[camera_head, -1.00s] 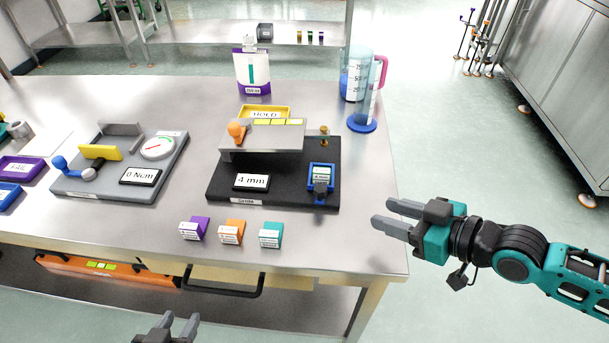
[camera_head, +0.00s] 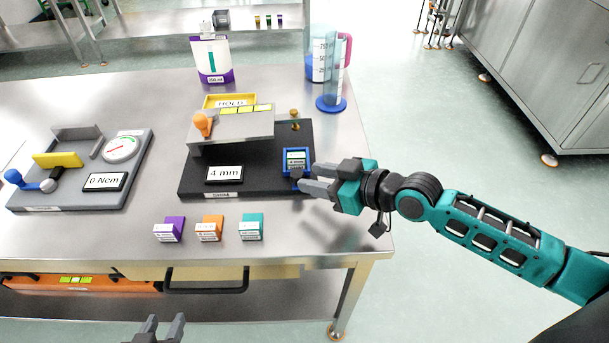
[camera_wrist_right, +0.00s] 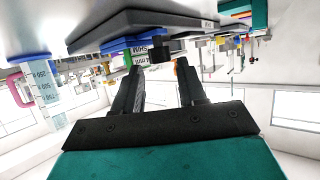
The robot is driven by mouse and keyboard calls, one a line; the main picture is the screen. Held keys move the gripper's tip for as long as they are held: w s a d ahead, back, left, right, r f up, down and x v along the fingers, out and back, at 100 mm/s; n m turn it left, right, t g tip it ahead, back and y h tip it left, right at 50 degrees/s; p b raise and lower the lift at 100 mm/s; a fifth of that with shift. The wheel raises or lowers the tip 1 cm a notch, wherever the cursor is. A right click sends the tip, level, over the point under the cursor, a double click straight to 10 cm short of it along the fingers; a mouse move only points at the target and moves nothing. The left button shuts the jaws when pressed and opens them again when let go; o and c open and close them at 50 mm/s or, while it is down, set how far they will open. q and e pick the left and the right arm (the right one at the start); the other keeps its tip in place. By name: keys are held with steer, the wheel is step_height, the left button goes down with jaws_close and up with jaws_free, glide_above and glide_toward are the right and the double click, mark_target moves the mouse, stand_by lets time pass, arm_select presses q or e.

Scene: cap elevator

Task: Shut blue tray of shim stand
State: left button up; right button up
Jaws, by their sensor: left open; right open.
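The shim stand (camera_head: 240,172) has a dark base with a "4 mm" plate and a grey raised deck. The blue tray (camera_head: 287,165) is at its right front corner, holding a labelled piece, with a small dark handle (camera_head: 297,173) at its front. My right gripper (camera_head: 308,178) is open, its fingertips right beside the handle; contact cannot be told. The right wrist view is upside down: the blue tray (camera_wrist_right: 116,45) is beyond the fingers, and the black handle (camera_wrist_right: 161,52) appears between the open fingers (camera_wrist_right: 157,68). My left gripper (camera_head: 164,322) is open and empty at the bottom edge.
Purple (camera_head: 169,229), orange (camera_head: 210,228) and teal (camera_head: 251,227) labelled blocks stand along the table front. A torque gauge stand (camera_head: 80,172) is at left. A yellow HOLD tray (camera_head: 230,101), a pouch (camera_head: 213,60) and a blue-based measuring cylinder (camera_head: 333,80) are behind.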

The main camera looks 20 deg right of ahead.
mark_target(302, 175)
steer(key=shift+x, duration=1.75)
jaws_close()
